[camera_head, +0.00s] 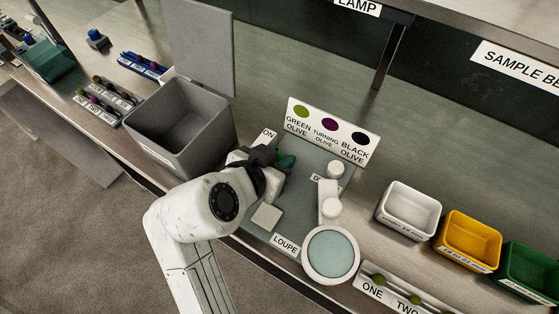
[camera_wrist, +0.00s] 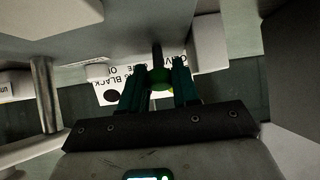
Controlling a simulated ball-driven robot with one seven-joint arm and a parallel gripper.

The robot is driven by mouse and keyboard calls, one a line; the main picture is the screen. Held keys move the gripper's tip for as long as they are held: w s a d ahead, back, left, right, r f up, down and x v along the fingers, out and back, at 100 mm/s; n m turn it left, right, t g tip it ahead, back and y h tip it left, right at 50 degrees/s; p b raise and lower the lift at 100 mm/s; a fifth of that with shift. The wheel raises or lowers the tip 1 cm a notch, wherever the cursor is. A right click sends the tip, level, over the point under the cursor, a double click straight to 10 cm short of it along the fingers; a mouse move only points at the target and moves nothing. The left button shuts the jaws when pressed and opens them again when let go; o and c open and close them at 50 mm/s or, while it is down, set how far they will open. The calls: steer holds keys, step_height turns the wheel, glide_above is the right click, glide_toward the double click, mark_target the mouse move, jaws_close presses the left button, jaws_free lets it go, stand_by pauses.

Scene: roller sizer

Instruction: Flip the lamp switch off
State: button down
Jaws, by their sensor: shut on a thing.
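My gripper (camera_head: 285,161) is low over the grey-green mat, next to the white ON label (camera_head: 268,134). A dark upright stick (camera_wrist: 157,54) meets this piece from above. I cannot tell whether it is the switch lever. A LAMP label (camera_head: 357,6) is on the shelf edge at the top. My gripper and wrist hide much of the area by the ON label, and no switch body is clearly visible.
A grey bin (camera_head: 180,130) stands close at left. An olive sign (camera_head: 328,130) stands behind, and a round loupe (camera_head: 330,254) is in front at right. White (camera_head: 408,211), yellow (camera_head: 469,241) and green (camera_head: 528,271) bins line the right. A shelf post (camera_head: 390,55) rises behind.

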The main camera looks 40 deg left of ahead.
steer(key=shift+s+t+b, duration=0.15)
steer(key=shift+t+b, duration=0.15)
steer(key=shift+t, duration=0.1)
steer(key=c, duration=1.1)
jaws_free()
steer(key=v, duration=1)
steer(key=shift+s, duration=0.35)
steer(key=shift+d+r, duration=0.1)
steer(key=shift+r, duration=0.05)
